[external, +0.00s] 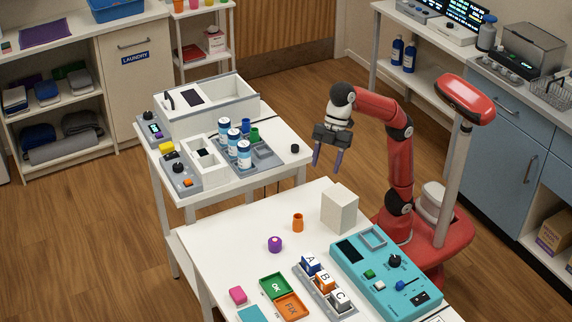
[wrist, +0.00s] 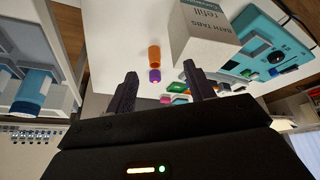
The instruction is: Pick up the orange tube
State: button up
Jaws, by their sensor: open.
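The orange tube (external: 298,222) stands upright on the near white table, left of a white box. It also shows in the wrist view (wrist: 154,56), beyond my fingertips, with the purple thing just below it in the picture. My gripper (external: 327,158) is open and empty, with dark purple fingers pointing down. It hangs in the air beyond the far edge of the near table, above and behind the tube. In the wrist view the two fingers (wrist: 161,86) stand apart with nothing between them.
The white box (external: 340,207) stands close right of the tube. A purple round thing (external: 275,244) sits nearer on the table. A turquoise panel (external: 385,275), a holder with lettered blocks (external: 324,290) and trays (external: 276,286) fill the front. The left table (external: 214,187) carries several bottles.

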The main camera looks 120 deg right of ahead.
jog(key=w+a+f+n+g+y, duration=0.1)
jog(key=w+f+n, duration=0.1)
jog(key=w, duration=0.3)
jog(key=w+a+f+n+y, duration=0.1)
jog(key=w+n, duration=0.1)
jog(key=w, duration=0.4)
send_near(298, 224)
jog(key=shift+w+f, duration=0.15)
jog(key=shift+f, duration=1.05)
jog(key=b+x, duration=0.2)
jog(key=x, duration=0.5)
jog(key=shift+w+a+f, duration=0.1)
jog(key=shift+a+f, duration=0.05)
jog(key=shift+a, duration=0.2)
jog(key=c, duration=1)
